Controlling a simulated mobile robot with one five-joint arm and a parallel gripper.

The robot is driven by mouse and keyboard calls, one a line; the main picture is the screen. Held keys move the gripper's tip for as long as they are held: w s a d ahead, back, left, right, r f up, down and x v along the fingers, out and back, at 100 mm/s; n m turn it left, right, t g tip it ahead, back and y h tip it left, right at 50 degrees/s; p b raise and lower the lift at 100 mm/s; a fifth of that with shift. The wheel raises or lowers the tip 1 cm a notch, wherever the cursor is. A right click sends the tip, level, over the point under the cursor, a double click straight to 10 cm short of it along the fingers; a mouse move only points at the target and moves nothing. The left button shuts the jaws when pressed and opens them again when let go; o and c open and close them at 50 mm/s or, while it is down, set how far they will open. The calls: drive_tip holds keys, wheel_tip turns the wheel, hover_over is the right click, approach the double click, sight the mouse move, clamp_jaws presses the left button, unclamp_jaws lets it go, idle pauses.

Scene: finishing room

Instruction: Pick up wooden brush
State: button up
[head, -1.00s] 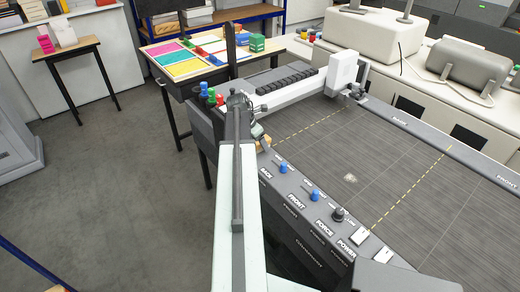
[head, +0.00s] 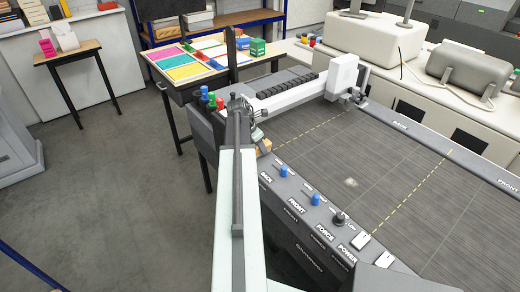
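A small tan, wood-coloured piece (head: 264,146), which looks like the wooden brush, sits at the near left corner of the flat cutting machine's bed (head: 350,150). It is partly hidden behind the end of my arm, so its full shape does not show. My gripper (head: 257,134) is at the far end of my arm, right beside and partly in front of this piece. It is too small and overlapped to show its fingers clearly, or whether it touches the piece.
A control panel with blue knobs (head: 285,170) runs along the machine's near edge. The machine's white carriage beam (head: 300,93) lies just behind my gripper. Red, green and blue knobs (head: 211,101) stand to its left. A table with coloured sheets (head: 188,72) is behind.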

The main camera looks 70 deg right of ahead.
clamp_jaws()
wheel_tip(320, 180, up, 11)
drive_tip(key=p, duration=1)
drive_tip(key=shift+f+p, duration=0.1)
drive_tip(key=shift+p, duration=0.3)
drive_tip(key=shift+f, duration=0.15)
